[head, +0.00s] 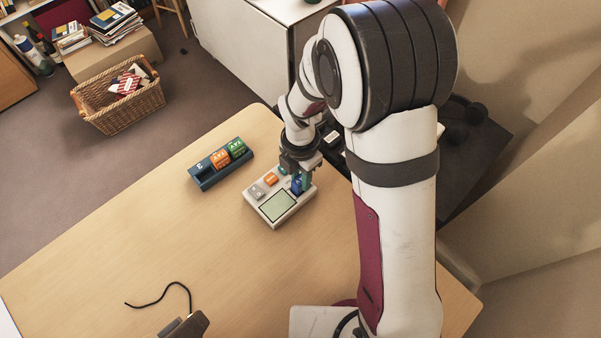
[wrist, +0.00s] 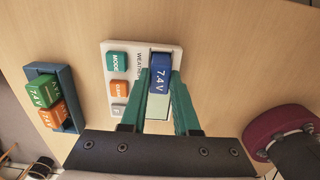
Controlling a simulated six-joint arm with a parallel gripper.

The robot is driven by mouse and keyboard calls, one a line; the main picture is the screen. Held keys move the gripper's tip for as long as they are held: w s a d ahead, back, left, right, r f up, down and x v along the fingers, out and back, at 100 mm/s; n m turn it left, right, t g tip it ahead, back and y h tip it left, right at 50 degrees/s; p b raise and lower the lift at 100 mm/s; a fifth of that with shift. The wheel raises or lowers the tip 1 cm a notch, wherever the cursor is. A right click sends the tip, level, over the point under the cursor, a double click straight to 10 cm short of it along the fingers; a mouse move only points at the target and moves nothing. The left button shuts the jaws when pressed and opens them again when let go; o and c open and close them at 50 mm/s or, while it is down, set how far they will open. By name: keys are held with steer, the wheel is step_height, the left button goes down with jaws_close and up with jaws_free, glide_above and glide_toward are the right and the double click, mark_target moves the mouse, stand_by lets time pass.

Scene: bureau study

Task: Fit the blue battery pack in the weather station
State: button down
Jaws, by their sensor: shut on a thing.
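The weather station (head: 283,222) is a pale box with a greenish screen (head: 278,206) and small buttons, lying on the table. It also shows in the wrist view (wrist: 106,46), with green, orange and grey buttons to the left. The blue battery pack (wrist: 161,66), marked 7.4 V, is at the station's bay beside the buttons; it also shows in the head view (head: 297,187). My gripper (wrist: 161,78) has its teal fingers shut on the pack's two sides. I cannot tell how deep the pack sits in the bay. The fingers hide part of the station.
A dark blue holder (head: 205,182) to the left carries an orange pack (head: 220,159) and a green pack (head: 237,147); its slot at the left end is empty. A black cable (head: 160,298) lies near the table's front. The table between is clear.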

mark_target(300, 179)
steer(key=shift+f, duration=0.2)
steer(key=shift+c, duration=1.7)
jaws_free()
steer(key=shift+r, duration=3.55)
